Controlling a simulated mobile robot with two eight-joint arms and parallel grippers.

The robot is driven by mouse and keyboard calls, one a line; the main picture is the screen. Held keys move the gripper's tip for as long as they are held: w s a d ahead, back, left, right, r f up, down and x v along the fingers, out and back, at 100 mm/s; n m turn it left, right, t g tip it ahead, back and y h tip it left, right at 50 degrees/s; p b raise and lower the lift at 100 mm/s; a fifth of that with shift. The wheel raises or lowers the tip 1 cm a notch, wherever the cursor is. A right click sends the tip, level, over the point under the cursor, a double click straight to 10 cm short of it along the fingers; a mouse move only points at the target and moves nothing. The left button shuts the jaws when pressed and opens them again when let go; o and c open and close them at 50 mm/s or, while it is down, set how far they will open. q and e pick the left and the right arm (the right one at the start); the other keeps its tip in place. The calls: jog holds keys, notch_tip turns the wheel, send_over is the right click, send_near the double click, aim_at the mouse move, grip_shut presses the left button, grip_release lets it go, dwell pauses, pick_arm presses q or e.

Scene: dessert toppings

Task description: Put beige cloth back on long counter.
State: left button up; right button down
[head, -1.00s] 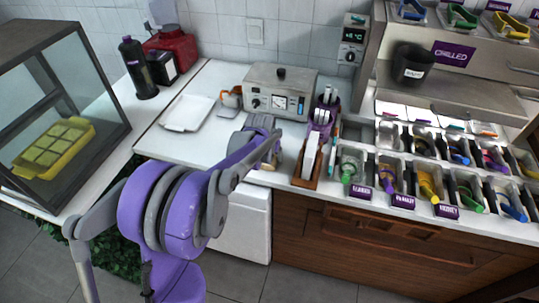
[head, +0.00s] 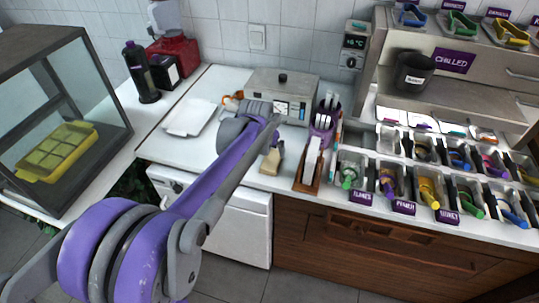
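A small beige piece (head: 270,160), which looks like the beige cloth, shows at the end of my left arm, over the front part of the long white counter (head: 225,172). My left gripper (head: 273,138) is right above it and mostly hidden behind my wrist. I cannot tell whether the fingers are closed on the cloth or whether the cloth rests on the counter. My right gripper is not in view.
A metal appliance (head: 290,98) stands behind the gripper. A wooden holder (head: 308,172) with a purple cup (head: 321,125) stands just right. A white tray (head: 190,117) lies left. Topping bins (head: 430,175) fill the right side.

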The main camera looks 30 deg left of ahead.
pick_arm(q)
jog(key=s+d+r+m, duration=0.1)
jog(key=s+d+r, duration=0.1)
jog(key=s+d, duration=0.9)
jog(key=s+d+f+m, duration=0.1)
jog(key=s+f, duration=0.2)
jog(key=s, duration=0.3)
jog(key=s+d+f+t+h, duration=0.1)
jog(key=s+d+f, duration=0.1)
jog(key=s, duration=0.5)
jog(key=shift+s+f+m, duration=0.25)
jog(key=shift+f+m, duration=0.15)
jog(key=shift+a, duration=0.1)
